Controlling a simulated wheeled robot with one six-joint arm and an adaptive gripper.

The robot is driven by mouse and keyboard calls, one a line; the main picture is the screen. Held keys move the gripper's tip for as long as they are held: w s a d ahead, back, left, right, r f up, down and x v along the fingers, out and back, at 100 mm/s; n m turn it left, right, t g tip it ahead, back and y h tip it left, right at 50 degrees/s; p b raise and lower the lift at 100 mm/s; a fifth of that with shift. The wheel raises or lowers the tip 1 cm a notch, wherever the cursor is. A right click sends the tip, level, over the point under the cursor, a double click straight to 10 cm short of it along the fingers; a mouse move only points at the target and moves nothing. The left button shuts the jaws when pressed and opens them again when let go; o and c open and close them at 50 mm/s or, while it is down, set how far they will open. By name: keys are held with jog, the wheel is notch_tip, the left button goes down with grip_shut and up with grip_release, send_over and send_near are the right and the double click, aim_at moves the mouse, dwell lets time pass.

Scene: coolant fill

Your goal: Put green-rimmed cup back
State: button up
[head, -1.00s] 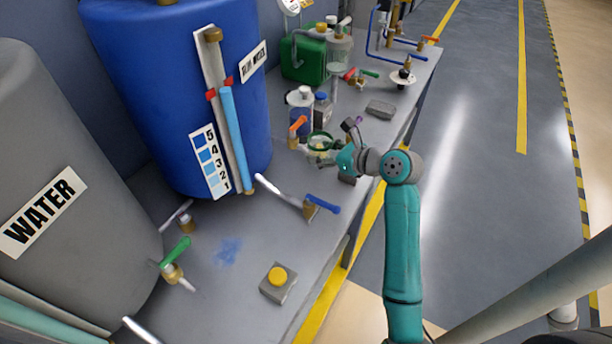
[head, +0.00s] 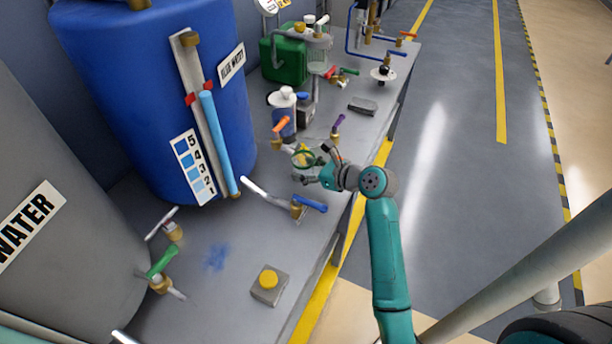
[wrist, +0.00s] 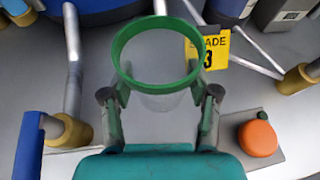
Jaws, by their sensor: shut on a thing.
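The green-rimmed cup (wrist: 158,103) is a clear cup with a thick green rim. My gripper (wrist: 160,112) is shut on it, one finger on each side below the rim. In the wrist view the cup's open top faces the camera, and I see nothing inside it. In the head view the cup (head: 303,158) is at my gripper (head: 314,168), over the bench near the valve with the orange handle (head: 281,125). I cannot tell whether its base touches the bench.
A yellow "GRADE 3" tag (wrist: 210,52) is just beyond the cup. A blue-handled valve (wrist: 32,140) stands left, and an orange button on a grey box (wrist: 257,138) right. The blue tank (head: 150,90) stands behind. The grey bench (head: 230,285) has bare room in front.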

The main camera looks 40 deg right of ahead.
jog(key=shift+f, duration=1.35)
jog(key=shift+f, duration=0.1)
jog(key=o, duration=1.2)
jog(key=shift+f, duration=0.1)
jog(key=shift+s+d, duration=0.25)
jog(key=shift+s, duration=0.4)
jog(key=v, duration=0.9)
jog(key=shift+s+a+r, duration=0.2)
jog(key=shift+a+r, duration=0.05)
jog(key=shift+r, duration=0.2)
